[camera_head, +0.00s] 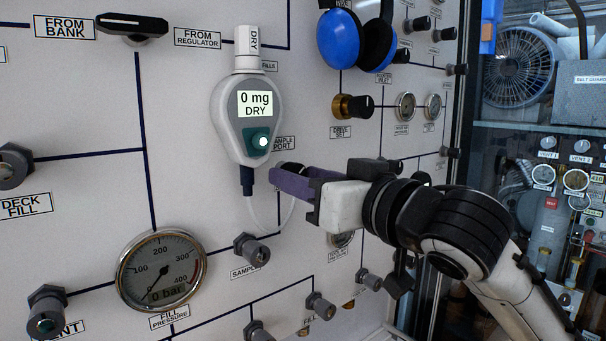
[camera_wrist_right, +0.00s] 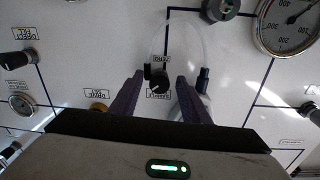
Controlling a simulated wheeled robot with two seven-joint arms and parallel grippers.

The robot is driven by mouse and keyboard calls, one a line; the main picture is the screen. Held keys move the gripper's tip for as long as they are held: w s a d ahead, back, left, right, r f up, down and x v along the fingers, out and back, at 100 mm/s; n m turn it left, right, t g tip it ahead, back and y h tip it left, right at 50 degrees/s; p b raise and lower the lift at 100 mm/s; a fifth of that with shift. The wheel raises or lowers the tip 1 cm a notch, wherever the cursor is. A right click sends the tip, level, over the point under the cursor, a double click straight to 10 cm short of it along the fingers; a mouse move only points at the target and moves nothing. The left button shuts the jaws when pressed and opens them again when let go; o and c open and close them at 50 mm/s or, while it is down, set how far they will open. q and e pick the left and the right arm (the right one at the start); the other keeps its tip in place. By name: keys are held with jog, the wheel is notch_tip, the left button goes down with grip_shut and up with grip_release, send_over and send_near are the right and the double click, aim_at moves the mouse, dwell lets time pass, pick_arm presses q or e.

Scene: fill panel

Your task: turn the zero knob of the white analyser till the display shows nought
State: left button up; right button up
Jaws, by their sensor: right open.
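The white analyser (camera_head: 229,113) hangs on the panel in the head view. My right gripper (camera_head: 281,178) is open at the panel, just right of the analyser's lower end. In the right wrist view, a small black knob (camera_wrist_right: 158,83) sits between its two purple fingers, with gaps showing beside it. In the head view the fingers mostly hide this knob. My left gripper is not in view.
A thin clear tube (camera_head: 279,226) loops below the analyser. A sample valve (camera_head: 251,249) and a round pressure gauge (camera_head: 192,252) are lower left. Blue ear defenders (camera_head: 343,40) hang above. Several other knobs stick out from the panel around my right arm.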

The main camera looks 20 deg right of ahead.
jog(key=c, duration=1)
jog(key=o, duration=1)
